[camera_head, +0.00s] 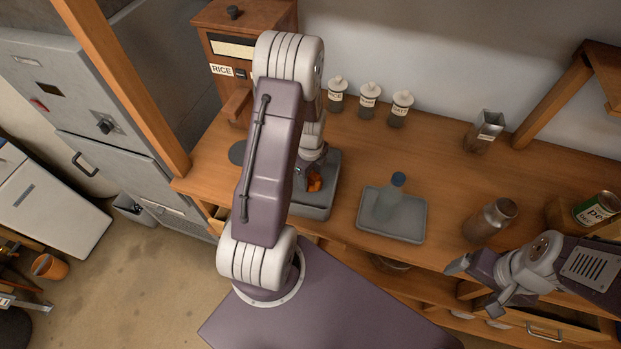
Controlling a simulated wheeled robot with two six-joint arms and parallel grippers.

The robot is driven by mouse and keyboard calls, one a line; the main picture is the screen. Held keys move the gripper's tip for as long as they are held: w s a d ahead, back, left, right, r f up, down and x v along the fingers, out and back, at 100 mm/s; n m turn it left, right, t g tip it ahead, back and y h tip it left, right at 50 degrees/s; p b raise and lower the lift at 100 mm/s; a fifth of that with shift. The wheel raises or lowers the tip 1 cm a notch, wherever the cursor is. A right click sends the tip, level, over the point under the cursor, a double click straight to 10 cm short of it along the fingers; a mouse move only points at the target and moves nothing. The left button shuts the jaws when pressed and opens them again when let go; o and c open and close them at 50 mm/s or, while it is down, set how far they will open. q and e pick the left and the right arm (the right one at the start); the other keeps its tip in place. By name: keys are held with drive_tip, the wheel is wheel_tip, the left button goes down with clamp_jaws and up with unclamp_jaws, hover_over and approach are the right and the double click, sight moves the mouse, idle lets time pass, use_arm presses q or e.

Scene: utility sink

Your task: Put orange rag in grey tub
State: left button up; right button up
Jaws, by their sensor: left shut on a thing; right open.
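The orange rag (314,184) shows as a small bright patch between the fingers of my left gripper (308,178). My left gripper points down and is shut on the rag, over or within the grey tub (321,206). My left arm hides the tub's left part. I cannot tell whether the rag touches the tub's floor. My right gripper (474,286) is open and empty at the counter's front edge, lower right.
A blue-capped bottle (386,198) stands on a grey tray (405,227) right of the tub. A brown metal bottle (490,220) stands near my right gripper. Several small labelled jars (369,101) line the wall. The counter (430,145) behind the tray is clear.

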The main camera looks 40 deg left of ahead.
use_arm(q)
drive_tip(key=shift+s+f, duration=0.25)
drive_tip(key=shift+f, duration=0.3)
drive_tip(key=shift+s+f, duration=0.1)
drive_tip(key=shift+f, duration=0.15)
drive_tip(key=o, duration=1.3)
drive_tip(key=shift+w, duration=0.2)
drive_tip(key=shift+o, duration=0.2)
use_arm(e)
drive_tip(key=shift+s+r, duration=0.15)
drive_tip(key=shift+s, duration=0.1)
use_arm(q)
drive_tip(key=shift+s, duration=0.1)
use_arm(e)
drive_tip(key=shift+r, duration=0.1)
